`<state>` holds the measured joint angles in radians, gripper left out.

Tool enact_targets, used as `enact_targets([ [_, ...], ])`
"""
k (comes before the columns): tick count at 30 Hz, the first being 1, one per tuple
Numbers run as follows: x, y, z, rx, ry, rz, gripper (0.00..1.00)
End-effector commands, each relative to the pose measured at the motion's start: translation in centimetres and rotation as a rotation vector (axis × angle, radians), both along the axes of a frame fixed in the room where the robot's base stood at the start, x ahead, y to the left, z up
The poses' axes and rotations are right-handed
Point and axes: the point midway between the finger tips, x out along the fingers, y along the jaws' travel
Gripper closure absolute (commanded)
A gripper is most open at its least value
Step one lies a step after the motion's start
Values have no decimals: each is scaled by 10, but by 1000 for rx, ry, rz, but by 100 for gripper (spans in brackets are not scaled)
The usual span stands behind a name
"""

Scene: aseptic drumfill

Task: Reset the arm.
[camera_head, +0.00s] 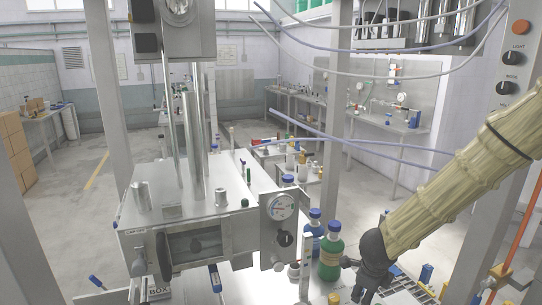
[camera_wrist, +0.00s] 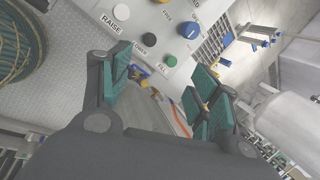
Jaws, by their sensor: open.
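My gripper (camera_head: 362,277) hangs at the lower right of the head view, at the end of my arm in its beige ribbed sleeve. It points down, beside a green bottle with a blue cap (camera_head: 331,257). The fingers' exact distance from the panel cannot be told.
A blue bottle (camera_head: 313,240) is behind the green one. A steel post (camera_head: 332,130) and hanging hoses (camera_head: 370,70) cross the upper area. Open floor (camera_head: 70,225) lies at left.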

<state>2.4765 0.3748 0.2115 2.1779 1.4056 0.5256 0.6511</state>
Motion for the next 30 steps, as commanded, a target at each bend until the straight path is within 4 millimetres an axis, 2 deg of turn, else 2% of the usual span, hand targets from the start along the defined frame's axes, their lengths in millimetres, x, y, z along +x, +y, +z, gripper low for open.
enact_targets([
  [1,-13,-3,-32,-53,37,83,38],
  [3,-28,-6,-64,-122,77,206,38],
  [11,-92,-11,-172,-317,225,684,38],
  [15,-132,-8,-223,-383,294,957,38],
  [20,-184,-1,-277,-421,357,1276,38],
  [24,-235,8,-318,-423,392,1558,38],
  [30,-310,25,-361,-377,394,1939,38],
])
